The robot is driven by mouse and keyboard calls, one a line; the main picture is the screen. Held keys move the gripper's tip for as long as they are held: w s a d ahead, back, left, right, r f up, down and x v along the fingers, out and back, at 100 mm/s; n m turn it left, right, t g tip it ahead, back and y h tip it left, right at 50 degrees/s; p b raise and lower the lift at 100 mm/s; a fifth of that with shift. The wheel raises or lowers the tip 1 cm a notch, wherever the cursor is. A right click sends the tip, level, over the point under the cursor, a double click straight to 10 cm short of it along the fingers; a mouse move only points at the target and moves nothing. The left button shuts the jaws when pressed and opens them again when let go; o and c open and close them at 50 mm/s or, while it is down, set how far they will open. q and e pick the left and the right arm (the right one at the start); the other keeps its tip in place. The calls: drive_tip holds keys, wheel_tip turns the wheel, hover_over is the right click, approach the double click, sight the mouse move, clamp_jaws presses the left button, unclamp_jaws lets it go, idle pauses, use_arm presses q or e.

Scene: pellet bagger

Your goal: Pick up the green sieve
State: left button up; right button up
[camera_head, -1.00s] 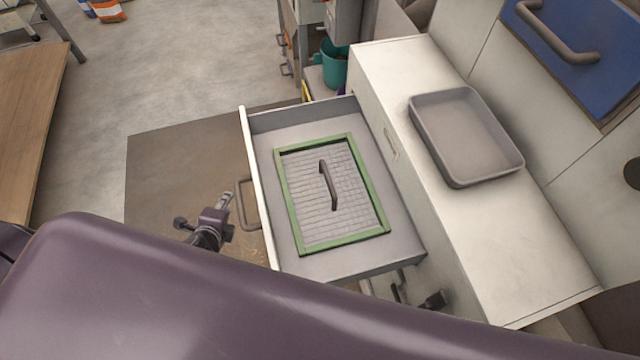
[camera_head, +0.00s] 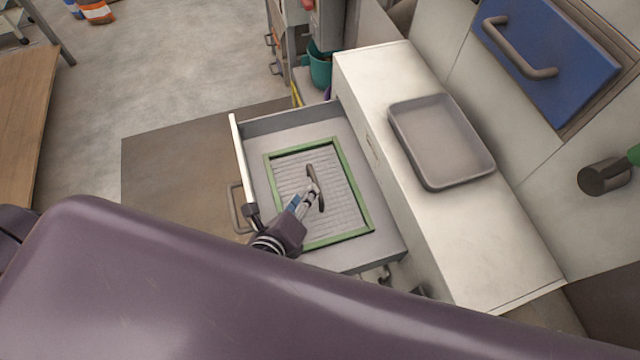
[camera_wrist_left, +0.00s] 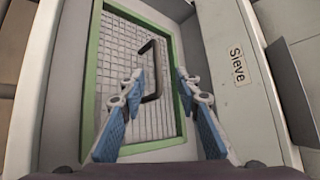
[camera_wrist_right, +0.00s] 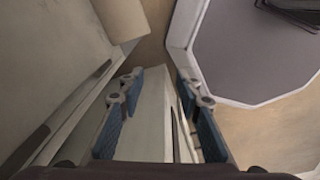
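The green sieve (camera_head: 358,196) lies flat in the open drawer (camera_head: 384,250). It has a green rectangular frame, a grey mesh and a dark handle (camera_head: 314,181) in the middle. My left gripper (camera_head: 314,187) is over the sieve, close to the handle in the head view. In the left wrist view the fingers (camera_wrist_left: 156,78) are apart, with the lower end of the sieve's handle (camera_wrist_left: 152,85) showing between and beyond them. Whether they touch it I cannot tell. My right gripper (camera_wrist_right: 155,85) is open and empty in the right wrist view, beside a pale panel.
The drawer's front with its bar handle (camera_head: 238,208) is on the left. A white cabinet top (camera_head: 470,248) with a grey tray (camera_head: 440,140) stands to the right. A label reading "Sieve" (camera_wrist_left: 238,66) is on the cabinet face. A teal bucket (camera_head: 320,68) stands behind.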

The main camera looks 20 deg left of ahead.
use_arm(q)
drive_tip(key=shift+w+d+f, duration=0.1)
drive_tip(key=shift+w+f, duration=0.2)
drive_tip(key=shift+w, duration=0.05)
drive_tip(key=shift+w+d+f, duration=0.15)
drive_tip(key=shift+w+f, duration=0.25)
drive_tip(key=shift+w, duration=0.2)
drive_tip(key=p+x, duration=0.1)
drive_tip(key=x, duration=0.3)
drive_tip(key=shift+s+f, duration=0.1)
drive_tip(key=shift+f, duration=0.1)
drive_tip(key=shift+w+f, duration=0.25)
drive_tip(key=shift+w, duration=0.1)
use_arm(e)
drive_tip(key=shift+w+a+r, duration=0.1)
drive_tip(key=shift+a+r, duration=0.45)
drive_tip(key=shift+r, duration=0.05)
use_arm(q)
clamp_jaws()
use_arm(e)
drive_tip(key=shift+a, duration=0.1)
